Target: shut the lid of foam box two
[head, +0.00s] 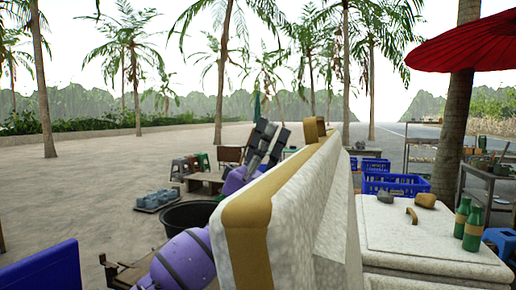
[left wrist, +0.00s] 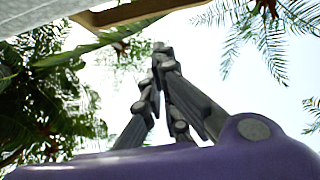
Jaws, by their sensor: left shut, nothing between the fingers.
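A thick white foam lid (head: 290,200) with tan taped edges stands raised and tilted in the middle of the head view, with a tan handle on its top edge. The box under it is mostly hidden. My left gripper (head: 262,135) is behind the lid's far left side, fingers pointing up, shut and empty. In the left wrist view the gripper (left wrist: 160,55) shows its fingertips together, and the lid's tan edge (left wrist: 130,12) crosses the top left. I cannot tell whether they touch. My right gripper is not in view.
A closed white foam box (head: 430,235) at the right bears green bottles (head: 473,228), a tan block (head: 425,200) and a grey stone. Blue crates (head: 395,185) stand behind it. A black tub (head: 188,217) sits left of the lid.

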